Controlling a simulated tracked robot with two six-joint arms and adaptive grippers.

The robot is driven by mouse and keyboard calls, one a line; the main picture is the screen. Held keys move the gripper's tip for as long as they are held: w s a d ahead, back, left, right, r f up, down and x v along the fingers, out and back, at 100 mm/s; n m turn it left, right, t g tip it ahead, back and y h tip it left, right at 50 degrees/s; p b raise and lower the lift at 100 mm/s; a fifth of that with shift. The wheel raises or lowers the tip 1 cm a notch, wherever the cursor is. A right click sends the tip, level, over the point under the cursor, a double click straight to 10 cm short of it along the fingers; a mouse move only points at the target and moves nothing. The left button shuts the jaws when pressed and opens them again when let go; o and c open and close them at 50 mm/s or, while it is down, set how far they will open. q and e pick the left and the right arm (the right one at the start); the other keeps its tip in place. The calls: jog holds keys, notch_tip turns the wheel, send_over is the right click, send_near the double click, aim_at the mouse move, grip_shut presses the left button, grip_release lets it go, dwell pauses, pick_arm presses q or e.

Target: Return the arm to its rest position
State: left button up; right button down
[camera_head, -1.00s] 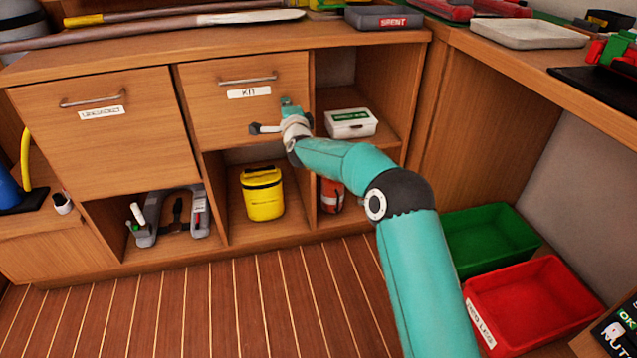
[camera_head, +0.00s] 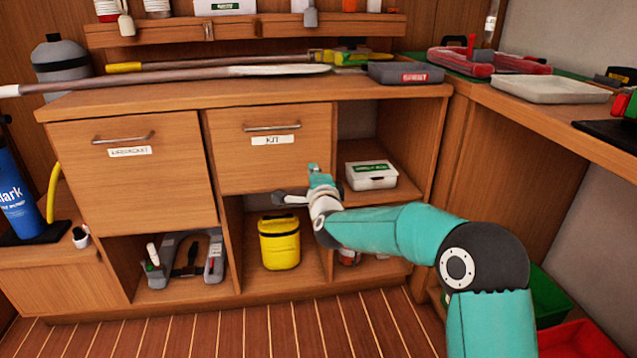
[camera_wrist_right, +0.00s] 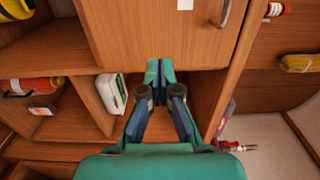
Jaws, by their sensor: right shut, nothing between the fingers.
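My right arm, teal with a dark elbow joint, comes in from the lower right in the head view. My left gripper is not in view.
A right-hand counter carries a pale tray (camera_head: 550,90). Green (camera_head: 552,305) and red (camera_head: 580,340) bins stand below it.

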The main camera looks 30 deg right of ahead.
jog(key=shift+v, duration=2.1)
jog(key=s+a+f+n+g+y+p, duration=0.1)
jog(key=s+a+f+n+g+y, duration=0.2)
jog(key=f, duration=0.8)
jog(key=s+a+f+n+g, duration=0.1)
jog(key=s+a+f+g, duration=0.3)
jog(key=f, duration=0.6)
jog(key=s+a+f+n+y+p, duration=0.15)
jog(key=s+f, duration=0.25)
jog(key=f, duration=0.7)
jog(key=s+a+f+n+g+y, duration=0.2)
jog(key=s+a+f+n+g, duration=0.15)
jog(key=s, duration=0.55)
jog(key=s+a+f+n+g+y, duration=0.1)
jog(key=s+a+f+n+g, duration=0.3)
jog(key=s, duration=0.6)
jog(key=s+a+f+n+g+y, duration=0.25)
jog(key=s+f+n, duration=0.2)
jog(key=s, duration=0.45)
notch_tip(320, 180, up, 39)
jog(key=n+p, duration=0.2)
jog(key=p, duration=3.5)
jog(key=shift+a+h, duration=0.4)
jog(key=shift+a, duration=0.05)
